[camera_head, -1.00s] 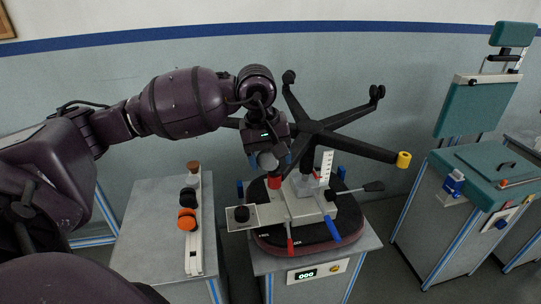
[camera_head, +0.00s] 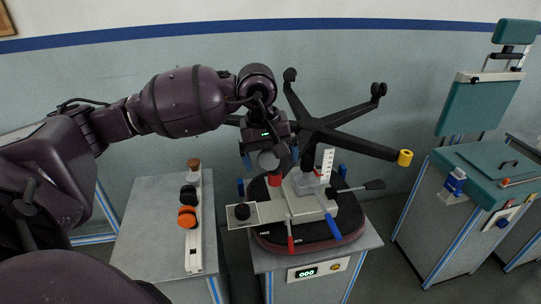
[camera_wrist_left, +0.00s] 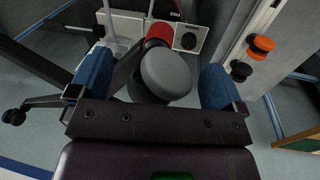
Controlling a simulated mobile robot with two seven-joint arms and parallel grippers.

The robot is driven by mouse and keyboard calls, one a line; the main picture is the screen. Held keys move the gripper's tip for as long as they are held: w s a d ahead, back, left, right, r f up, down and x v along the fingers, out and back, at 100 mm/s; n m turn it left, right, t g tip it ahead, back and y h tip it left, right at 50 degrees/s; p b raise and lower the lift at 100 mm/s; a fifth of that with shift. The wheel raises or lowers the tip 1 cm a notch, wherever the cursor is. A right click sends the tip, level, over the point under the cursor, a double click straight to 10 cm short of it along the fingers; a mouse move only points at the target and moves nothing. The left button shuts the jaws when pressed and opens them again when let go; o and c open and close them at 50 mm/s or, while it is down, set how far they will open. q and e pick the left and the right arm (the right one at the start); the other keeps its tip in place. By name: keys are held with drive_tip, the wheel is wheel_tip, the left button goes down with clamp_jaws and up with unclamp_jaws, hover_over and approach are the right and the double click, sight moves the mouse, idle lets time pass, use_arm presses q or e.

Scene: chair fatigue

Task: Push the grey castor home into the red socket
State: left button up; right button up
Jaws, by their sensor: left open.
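The grey castor (camera_head: 268,160) sits at the red socket (camera_head: 275,181) on one leg end of the black star base (camera_head: 318,131). In the left wrist view the round grey castor (camera_wrist_left: 166,75) lies right against the red socket (camera_wrist_left: 158,33), partly covering it. How deep its stem sits is hidden. My left gripper (camera_head: 270,157) is open around the castor, its blue fingers standing apart on both sides. In the left wrist view the gripper (camera_wrist_left: 155,82) shows gaps between the fingers and the castor. My right gripper is out of view.
A white fixture with a red lever (camera_head: 290,243) and a blue lever (camera_head: 332,226) stands below the base. A side table at left holds a rail with black and orange castors (camera_head: 187,219). A yellow-tipped leg (camera_head: 404,158) reaches right. A teal-topped cabinet (camera_head: 487,170) stands at right.

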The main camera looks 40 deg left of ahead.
use_arm(q)
drive_tip(key=r, duration=0.3)
drive_tip(key=shift+s+a+r, duration=0.15)
drive_tip(key=shift+a+r, duration=0.05)
drive_tip(key=r, duration=0.5)
drive_tip(key=shift+s+a+r, duration=0.3)
drive_tip(key=shift+s+r, duration=0.05)
drive_tip(key=shift+s, duration=0.05)
drive_tip(key=shift+s+a+r, duration=0.1)
drive_tip(key=shift+r, duration=0.7)
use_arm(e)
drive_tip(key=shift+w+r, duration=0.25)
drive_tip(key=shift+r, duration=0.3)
